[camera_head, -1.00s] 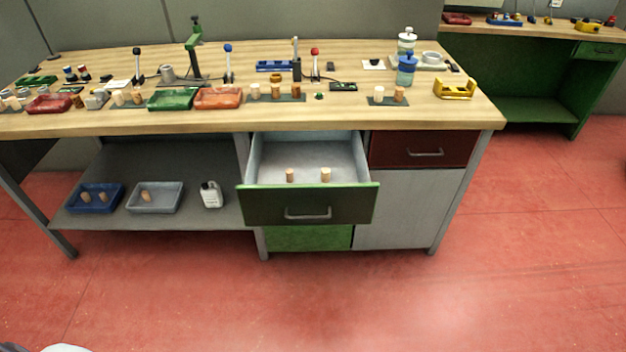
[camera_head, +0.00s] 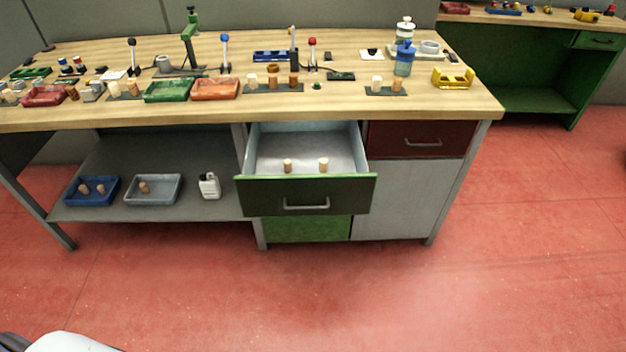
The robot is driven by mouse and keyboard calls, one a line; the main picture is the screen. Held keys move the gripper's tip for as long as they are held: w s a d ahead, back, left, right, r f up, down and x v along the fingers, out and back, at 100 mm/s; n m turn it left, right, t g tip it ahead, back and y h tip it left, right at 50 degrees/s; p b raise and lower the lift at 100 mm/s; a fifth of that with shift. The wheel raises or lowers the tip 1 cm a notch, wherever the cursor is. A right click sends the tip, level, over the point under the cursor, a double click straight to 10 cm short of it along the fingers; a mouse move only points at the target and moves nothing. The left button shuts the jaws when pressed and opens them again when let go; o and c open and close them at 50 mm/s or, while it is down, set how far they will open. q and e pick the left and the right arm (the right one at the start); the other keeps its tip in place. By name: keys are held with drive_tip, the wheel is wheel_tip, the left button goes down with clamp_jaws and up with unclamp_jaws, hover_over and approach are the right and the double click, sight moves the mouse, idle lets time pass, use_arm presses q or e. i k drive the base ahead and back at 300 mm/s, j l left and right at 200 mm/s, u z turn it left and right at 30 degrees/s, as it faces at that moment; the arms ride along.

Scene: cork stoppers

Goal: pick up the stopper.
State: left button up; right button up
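Two cork stoppers stand apart in the open drawer (camera_head: 306,193), a left one (camera_head: 287,166) and a right one (camera_head: 323,164). Other stoppers are on the workbench: several stand on a dark mat in the middle (camera_head: 272,80), and two more (camera_head: 377,83) stand on a small mat to the right. On the lower shelf, two stoppers (camera_head: 85,189) are in a blue tray (camera_head: 92,203) and one (camera_head: 144,187) is in a grey tray (camera_head: 153,202). Which stopper is meant cannot be told. Neither of my grippers is in view.
The workbench top (camera_head: 200,117) holds a green tray (camera_head: 168,90), an orange tray (camera_head: 215,89), a blue bottle (camera_head: 403,62) and a yellow holder (camera_head: 453,79). A white bottle (camera_head: 209,186) stands on the lower shelf. A second bench (camera_head: 520,60) is at the back right. Red floor in front is clear.

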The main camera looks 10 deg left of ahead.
sight(323, 166)
drive_tip(key=u, duration=1.95)
drive_tip(key=z, duration=1.6)
drive_tip(key=i+l+u, duration=0.1)
drive_tip(key=i+l, duration=0.15)
drive_tip(key=l, duration=0.15)
drive_tip(key=i+l, duration=0.25)
drive_tip(key=l, duration=0.15)
drive_tip(key=i+l+u, duration=0.15)
drive_tip(key=l, duration=0.25)
drive_tip(key=i, duration=0.1)
